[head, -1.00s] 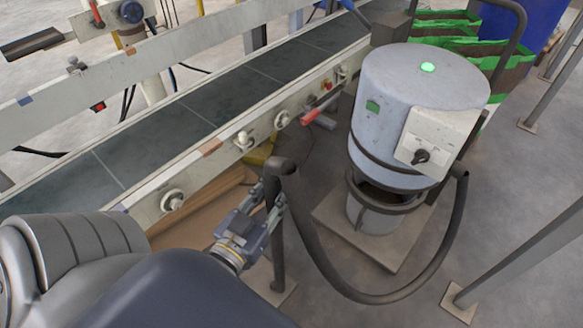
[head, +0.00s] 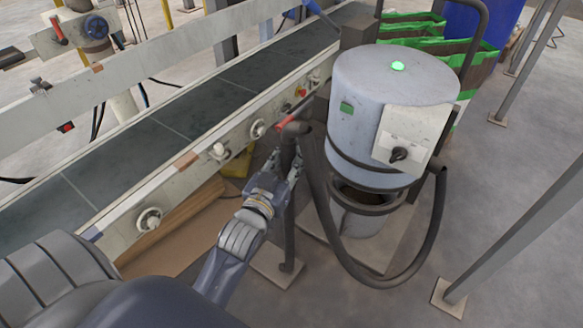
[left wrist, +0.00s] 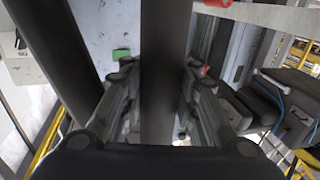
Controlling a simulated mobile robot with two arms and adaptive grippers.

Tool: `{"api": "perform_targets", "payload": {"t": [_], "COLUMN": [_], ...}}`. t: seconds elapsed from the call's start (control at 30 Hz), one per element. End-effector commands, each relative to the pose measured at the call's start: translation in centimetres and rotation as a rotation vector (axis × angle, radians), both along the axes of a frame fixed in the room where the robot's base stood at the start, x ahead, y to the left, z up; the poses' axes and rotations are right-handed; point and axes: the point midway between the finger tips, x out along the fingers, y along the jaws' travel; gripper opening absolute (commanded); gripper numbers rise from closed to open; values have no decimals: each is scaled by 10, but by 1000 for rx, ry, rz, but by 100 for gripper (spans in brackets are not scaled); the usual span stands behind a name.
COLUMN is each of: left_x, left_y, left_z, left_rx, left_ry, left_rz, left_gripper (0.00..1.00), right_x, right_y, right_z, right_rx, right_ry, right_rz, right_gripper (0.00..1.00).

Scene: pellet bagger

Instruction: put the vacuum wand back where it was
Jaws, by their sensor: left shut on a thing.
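The vacuum wand (head: 289,225) is a dark, nearly upright tube left of the vacuum. My left gripper (head: 284,168) is shut on its upper part, just below the bent top. In the left wrist view the wand (left wrist: 163,60) runs between the fingers (left wrist: 160,100). A dark hose (head: 335,255) loops from the wand's top to the vacuum (head: 385,85), a grey-blue drum with a lit green lamp. The wand's lower end shows over a small floor plate (head: 262,268); I cannot tell whether they touch. My right gripper is out of view.
The conveyor (head: 200,110) runs diagonally behind the wand, with knobs and a red handle (head: 284,121) close to the wand's top. Cardboard (head: 165,240) lies under it. Green-edged bags (head: 440,45) stand behind the vacuum. A grey post (head: 510,235) stands at right.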

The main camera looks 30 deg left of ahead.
Motion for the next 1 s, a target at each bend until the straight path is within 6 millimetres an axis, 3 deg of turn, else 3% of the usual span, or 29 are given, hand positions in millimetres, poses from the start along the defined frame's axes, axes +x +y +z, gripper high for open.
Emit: {"api": "perform_targets", "payload": {"t": [0.17,0.47,0.87,0.9,0.97,1.0], "left_x": [10,9,9,9,9,9], "left_y": [0,0,0,0,0,0], "left_z": [0,-34,-36,-38,-38,-38], "left_rx": [3,4,3,1,1,1], "left_ry": [-6,-5,-5,1,1,1], "left_rz": [0,0,0,0,0,0], "left_gripper": [0,0,0,33,47,49], "right_x": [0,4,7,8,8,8], "right_y": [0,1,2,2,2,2], "right_z": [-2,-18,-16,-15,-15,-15], "right_rx": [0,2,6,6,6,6], "right_ry": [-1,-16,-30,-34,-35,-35], "right_rz": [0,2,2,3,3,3], "right_gripper": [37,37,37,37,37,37]}}
